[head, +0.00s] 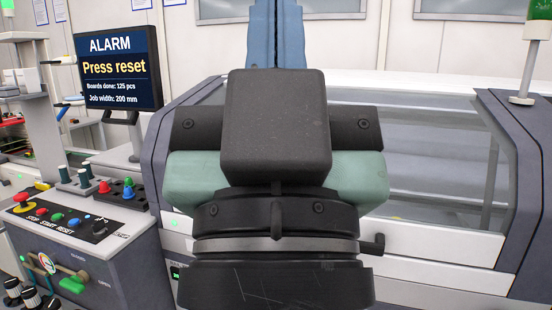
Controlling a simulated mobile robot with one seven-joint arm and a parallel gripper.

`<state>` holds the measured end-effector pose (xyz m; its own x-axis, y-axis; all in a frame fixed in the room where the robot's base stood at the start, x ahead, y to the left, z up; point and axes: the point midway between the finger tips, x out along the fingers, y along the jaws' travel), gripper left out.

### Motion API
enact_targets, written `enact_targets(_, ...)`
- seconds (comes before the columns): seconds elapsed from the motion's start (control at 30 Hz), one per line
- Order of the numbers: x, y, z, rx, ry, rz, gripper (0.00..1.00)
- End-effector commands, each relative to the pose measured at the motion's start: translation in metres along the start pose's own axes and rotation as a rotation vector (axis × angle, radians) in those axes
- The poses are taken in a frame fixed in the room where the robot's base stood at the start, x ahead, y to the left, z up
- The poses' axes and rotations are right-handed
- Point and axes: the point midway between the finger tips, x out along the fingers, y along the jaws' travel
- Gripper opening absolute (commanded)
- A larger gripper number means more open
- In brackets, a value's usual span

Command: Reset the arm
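My arm (275,125) fills the middle of the head view, with dark, pale green and blue links. The arm looks folded upright in front of the machine, and it hides the machine's middle. My gripper does not show, so whether it holds anything cannot be seen. At the left, a screen (113,67) reads "ALARM", "Press reset", "Boards done: 125 pcs" and "Job width: 200 mm".
A machine with a glass hood (430,150) stands close behind my arm. At the left, a control console (110,262) has a button panel (62,222) lettered STOP, START, RESET, and small knobs. A signal lamp (537,30) stands at the upper right.

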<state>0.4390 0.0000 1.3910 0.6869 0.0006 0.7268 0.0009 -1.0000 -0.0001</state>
Motion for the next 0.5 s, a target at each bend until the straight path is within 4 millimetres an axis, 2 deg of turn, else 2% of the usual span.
enact_targets(0.03,0.025,0.000,-0.023,0.000,-0.001,0.000,0.00)
enact_targets(0.2,0.063,0.000,-0.059,-0.001,-0.001,-0.001,0.00)
enact_targets(0.33,0.085,-0.001,-0.080,-0.001,-0.002,-0.001,0.00)
enact_targets(0.5,0.101,-0.001,-0.094,-0.001,-0.002,-0.001,0.00)
